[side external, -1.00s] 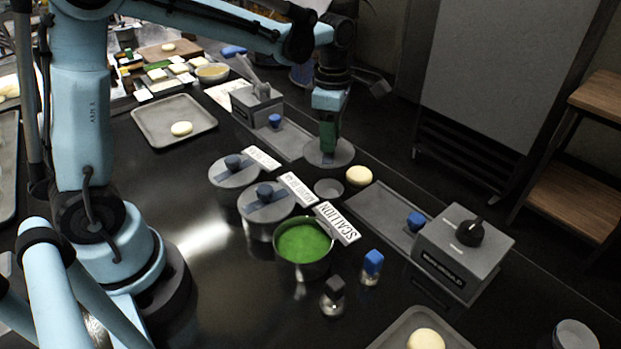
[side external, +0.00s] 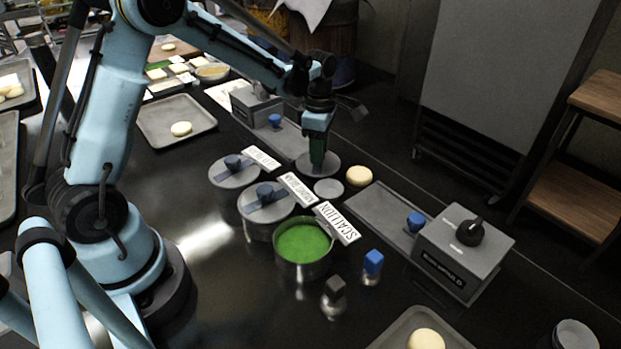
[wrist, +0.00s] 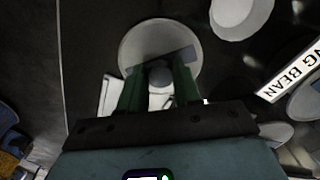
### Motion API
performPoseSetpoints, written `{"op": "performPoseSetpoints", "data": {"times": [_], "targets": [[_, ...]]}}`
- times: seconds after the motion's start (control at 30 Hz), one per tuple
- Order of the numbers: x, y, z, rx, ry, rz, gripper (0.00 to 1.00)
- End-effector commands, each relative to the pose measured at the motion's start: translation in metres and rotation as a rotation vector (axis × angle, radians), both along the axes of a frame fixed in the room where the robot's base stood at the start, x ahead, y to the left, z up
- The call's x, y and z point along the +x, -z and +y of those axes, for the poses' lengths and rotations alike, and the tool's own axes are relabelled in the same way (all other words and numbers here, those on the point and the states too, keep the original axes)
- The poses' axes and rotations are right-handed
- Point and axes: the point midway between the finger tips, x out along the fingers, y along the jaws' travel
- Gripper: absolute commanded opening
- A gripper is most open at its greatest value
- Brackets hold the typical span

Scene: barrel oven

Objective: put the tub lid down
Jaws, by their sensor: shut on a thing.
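My gripper (side external: 317,166) is shut on the knob of a round grey tub lid (side external: 331,171). The lid hangs flat below the fingers, low over the counter strip behind the label row; I cannot tell if it touches. In the wrist view the lid (wrist: 140,40) lies beyond my fingers (wrist: 158,82), with its knob between them. The open tub (side external: 302,270) with green scallion filling stands at the front of the row. Two other tubs (side external: 234,172) (side external: 267,203) have their lids on.
A small round grey dish (side external: 328,188) and a pale bun (side external: 359,176) sit close to the held lid. Label cards (side external: 337,223) line the tubs. A grey box with a black knob (side external: 468,250) stands at right. Dark counter left of the tubs is clear.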

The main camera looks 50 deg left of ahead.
Motion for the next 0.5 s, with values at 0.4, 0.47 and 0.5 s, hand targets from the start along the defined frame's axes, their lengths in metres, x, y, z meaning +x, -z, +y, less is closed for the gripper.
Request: {"op": "performPoseSetpoints", "data": {"times": [0.4, 0.47, 0.5], "targets": [[0.0, 0.0028, -0.0001, 0.0, 0.0, 0.0, 0.58], [0.0, 0.0027, -0.0001, 0.0, 0.0, 0.0, 0.58], [0.0, 0.0027, -0.0001, 0.0, 0.0, 0.0, 0.58]]}}
